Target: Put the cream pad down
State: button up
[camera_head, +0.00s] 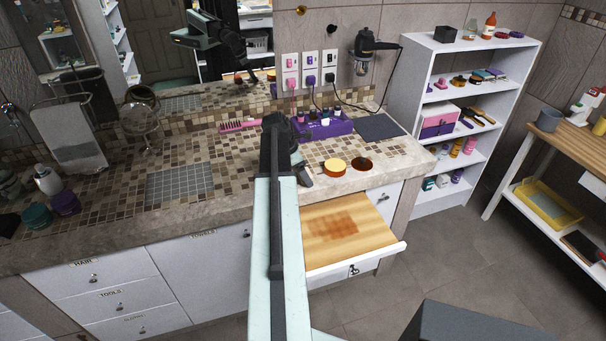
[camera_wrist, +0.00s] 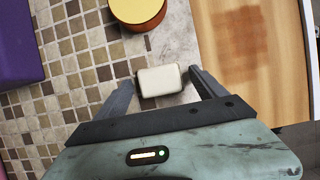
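The cream pad (camera_wrist: 160,81) is a small, pale block with rounded corners. In the wrist view it lies at the stone edge of the tiled counter, between the tips of my two fingers. A narrow gap shows between the pad and each finger, so my gripper (camera_wrist: 162,78) looks open around it. In the head view my gripper (camera_head: 304,178) is low at the front edge of the counter (camera_head: 230,204), and the pad cannot be made out there behind my arm.
A purple caddy (camera_head: 322,127) is behind. An open drawer (camera_head: 345,228) with a wooden surface juts out right of my arm. A grey mat (camera_head: 180,186) lies left.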

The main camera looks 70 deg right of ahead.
jog(key=p+v, duration=1.1)
jog(key=v, duration=0.1)
jog(key=shift+r, duration=0.25)
jog(key=shift+d, duration=0.1)
jog(key=w+a+f+m+t, duration=0.1)
jog(key=w+a+m+t, duration=0.2)
jog(key=w+a, duration=2.05)
jog(key=w+a+m+y, duration=0.1)
jog(key=a+m, duration=0.1)
jog(key=a, duration=1.8)
jog(key=w+a+m+y, duration=0.2)
jog(key=a, duration=1.9)
jog(key=shift+w+f+m+t, duration=0.3)
jog(key=shift+f+m, duration=0.1)
jog(key=shift+f, duration=0.05)
